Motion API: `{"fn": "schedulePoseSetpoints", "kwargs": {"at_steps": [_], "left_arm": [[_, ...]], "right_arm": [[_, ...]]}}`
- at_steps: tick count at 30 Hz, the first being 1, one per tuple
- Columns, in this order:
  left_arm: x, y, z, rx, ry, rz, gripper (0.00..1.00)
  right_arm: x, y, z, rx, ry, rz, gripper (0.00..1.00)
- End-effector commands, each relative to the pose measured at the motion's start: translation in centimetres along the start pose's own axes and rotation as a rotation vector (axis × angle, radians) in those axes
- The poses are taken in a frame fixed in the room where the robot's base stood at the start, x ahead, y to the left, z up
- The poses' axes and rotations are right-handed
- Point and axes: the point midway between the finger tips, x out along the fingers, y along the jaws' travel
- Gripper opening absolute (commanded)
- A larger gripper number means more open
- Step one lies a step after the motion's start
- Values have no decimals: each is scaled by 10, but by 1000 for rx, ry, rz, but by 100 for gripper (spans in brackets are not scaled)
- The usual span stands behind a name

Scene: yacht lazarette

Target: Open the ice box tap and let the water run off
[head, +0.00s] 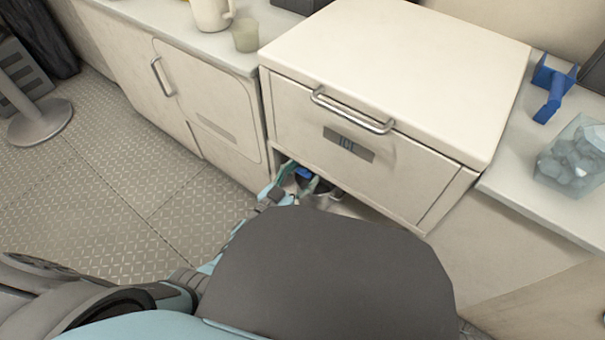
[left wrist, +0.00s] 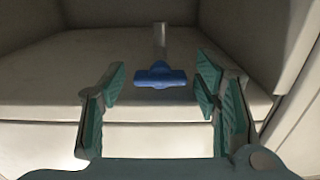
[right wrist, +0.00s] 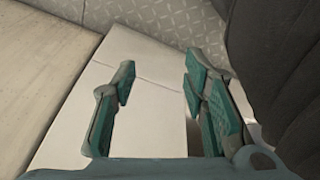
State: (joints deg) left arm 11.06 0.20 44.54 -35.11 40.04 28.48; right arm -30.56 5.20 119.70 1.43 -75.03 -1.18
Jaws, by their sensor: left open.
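The cream ice box (head: 400,55) has a metal handle and an ICE label on its front. Its blue tap (left wrist: 160,75) is at the end of a short grey pipe in the recess beneath the box, its handle crosswise to the pipe. In the head view only a bit of the blue tap (head: 303,173) shows. My left gripper (left wrist: 161,82) is open, its fingers on either side of the tap with gaps to both. My right gripper (right wrist: 161,78) is open and empty above a pale surface. No running water is visible.
A white locker (head: 200,100) with a handle stands left of the box, with a jug (head: 211,12) and a cup (head: 245,36) on top. On the right counter are a blue object (head: 553,88) and a clear ice container (head: 575,158).

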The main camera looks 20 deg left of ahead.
Motion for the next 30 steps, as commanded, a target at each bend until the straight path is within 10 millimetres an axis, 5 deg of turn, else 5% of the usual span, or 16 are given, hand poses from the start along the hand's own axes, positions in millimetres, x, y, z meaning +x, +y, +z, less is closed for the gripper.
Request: {"fn": "schedulePoseSetpoints", "kwargs": {"at_steps": [3, 13, 22, 29, 30], "left_arm": [[0, 0, 0, 0, 0, 0, 57], [-1, 0, 0, -1, 0, 0, 8], [-1, 0, 0, -356, -2, 1, 8], [-1, 0, 1, -376, -2, 0, 8], [-1, 0, 1, -376, -2, 0, 37]], "right_arm": [[0, 0, 0, 0, 0, 0, 40], [0, 0, 0, 0, 1, 0, 40], [26, 1, 2, 19, 10, -1, 40], [27, 1, 2, 20, 13, -1, 40], [27, 1, 2, 19, 13, -1, 40]]}}
